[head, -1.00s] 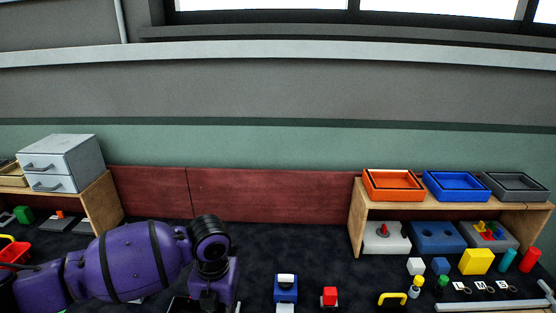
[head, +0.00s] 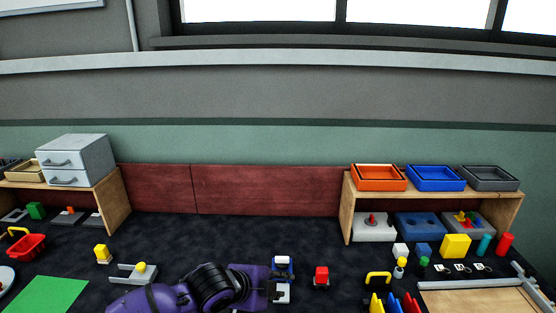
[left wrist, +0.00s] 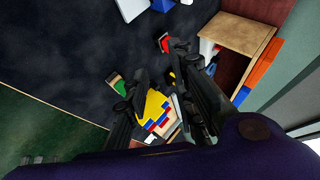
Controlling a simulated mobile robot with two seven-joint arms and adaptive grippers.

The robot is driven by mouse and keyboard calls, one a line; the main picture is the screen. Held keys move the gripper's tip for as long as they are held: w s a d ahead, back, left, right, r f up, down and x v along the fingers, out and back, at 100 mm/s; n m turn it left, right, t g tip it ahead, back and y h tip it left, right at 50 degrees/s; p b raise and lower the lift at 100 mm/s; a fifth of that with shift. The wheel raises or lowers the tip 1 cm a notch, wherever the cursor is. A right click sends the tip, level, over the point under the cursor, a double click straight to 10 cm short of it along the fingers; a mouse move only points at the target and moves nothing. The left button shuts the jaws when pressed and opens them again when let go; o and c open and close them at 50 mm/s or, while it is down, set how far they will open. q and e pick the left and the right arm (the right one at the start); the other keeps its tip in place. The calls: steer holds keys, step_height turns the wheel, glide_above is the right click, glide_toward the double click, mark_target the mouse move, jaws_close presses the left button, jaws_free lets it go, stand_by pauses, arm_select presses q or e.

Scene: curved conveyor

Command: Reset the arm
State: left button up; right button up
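My purple left arm (head: 205,290) lies low at the bottom edge of the head view, with its dark wrist joint next to the white and blue block pieces. Its fingers cannot be made out there. In the left wrist view my left gripper (left wrist: 160,65) has its two dark fingers spread apart with nothing between them. The fingers are above the dark table, with a red block (left wrist: 164,43) near the tip of one. My right arm and gripper are not in view.
Left are a red basket (head: 28,246), a green mat (head: 46,295) and a grey drawer box (head: 75,160). Right is a wooden shelf (head: 347,205) with orange, blue and grey trays on top.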

arm_select(q)
steer(key=s+a+f+n+t, duration=0.1)
steer(key=s+a+f+n, duration=0.2)
steer(key=s+n, duration=0.1)
steer(key=s+a+f+n+t+y, duration=0.1)
steer(key=s+a+f+n+t, duration=0.1)
steer(key=n, duration=0.4)
steer(key=s+a+f+n+t+y, duration=0.1)
steer(key=s+a+f+n, duration=0.4)
steer(key=s+f+n, duration=0.1)
steer(key=shift+s+f+t, duration=0.15)
steer(key=shift+s+t, duration=0.25)
steer(key=shift+s, duration=0.2)
steer(key=s+a+f+n+g+y, duration=0.1)
steer(key=s+a+f, duration=0.2)
steer(key=s, duration=0.4)
steer(key=s+a+f+n+g+y, duration=0.1)
steer(key=s+a+f+n, duration=0.1)
steer(key=s, duration=0.5)
steer(key=s+a+f+n+g+y, duration=0.1)
steer(key=s+a+f, duration=0.3)
steer(key=s+f, duration=0.2)
steer(key=shift+s+y+p, duration=0.35)
steer(key=shift+s+y, duration=0.05)
steer(key=shift+s, duration=0.7)
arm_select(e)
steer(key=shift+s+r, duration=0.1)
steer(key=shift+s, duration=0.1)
